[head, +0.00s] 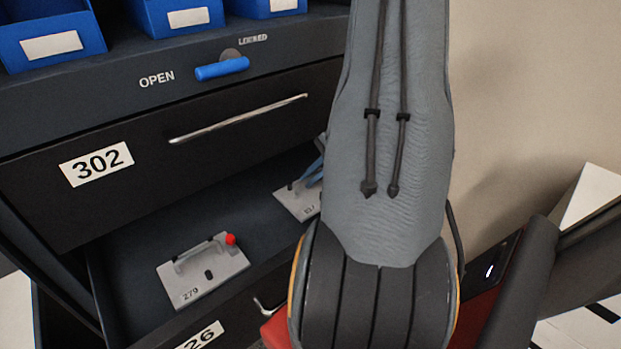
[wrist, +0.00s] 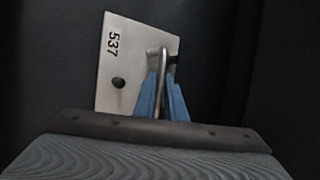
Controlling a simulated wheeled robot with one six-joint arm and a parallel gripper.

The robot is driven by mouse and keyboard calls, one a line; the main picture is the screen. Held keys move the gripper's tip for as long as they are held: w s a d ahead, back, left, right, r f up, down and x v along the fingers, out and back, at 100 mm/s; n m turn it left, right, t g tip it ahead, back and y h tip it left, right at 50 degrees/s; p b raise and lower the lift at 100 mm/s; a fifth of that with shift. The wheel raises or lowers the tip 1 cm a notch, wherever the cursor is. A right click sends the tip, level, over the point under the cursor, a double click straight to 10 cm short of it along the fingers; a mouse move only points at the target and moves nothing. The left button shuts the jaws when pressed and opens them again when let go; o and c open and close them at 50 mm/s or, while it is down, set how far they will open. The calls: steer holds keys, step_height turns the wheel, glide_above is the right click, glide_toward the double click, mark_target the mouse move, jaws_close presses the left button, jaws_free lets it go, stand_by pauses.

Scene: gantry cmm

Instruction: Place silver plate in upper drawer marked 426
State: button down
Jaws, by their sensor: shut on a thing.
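A silver plate (wrist: 118,62) marked 537, with a bar handle and a dark hole, shows in the wrist view. My gripper (wrist: 162,82) has its blue fingers shut on the handle. In the head view the plate (head: 297,203) is at the back right of the open drawer (head: 262,190), partly hidden by my arm. I cannot tell whether it rests on the drawer floor or hangs just above. The open drawer's label (head: 200,337) is cut off and reads "26". My gripper shows only partly in the head view (head: 318,168).
Another silver plate (head: 207,277), marked 279 with a red knob, lies in the same drawer at front left. Above is a closed drawer (head: 220,150) marked 302 with a long handle. A blue lever (head: 222,68) and blue bins (head: 45,35) are higher up.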

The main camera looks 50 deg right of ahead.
steer(key=shift+f+p, duration=0.55)
steer(key=shift+p, duration=0.05)
steer(key=c, duration=1.8)
jaws_free()
steer(key=shift+r, duration=0.15)
steer(key=shift+r+b, duration=0.15)
steer(key=shift+b, duration=0.35)
steer(key=v, duration=1.2)
steer(key=shift+r, duration=0.3)
steer(key=shift+a, duration=0.1)
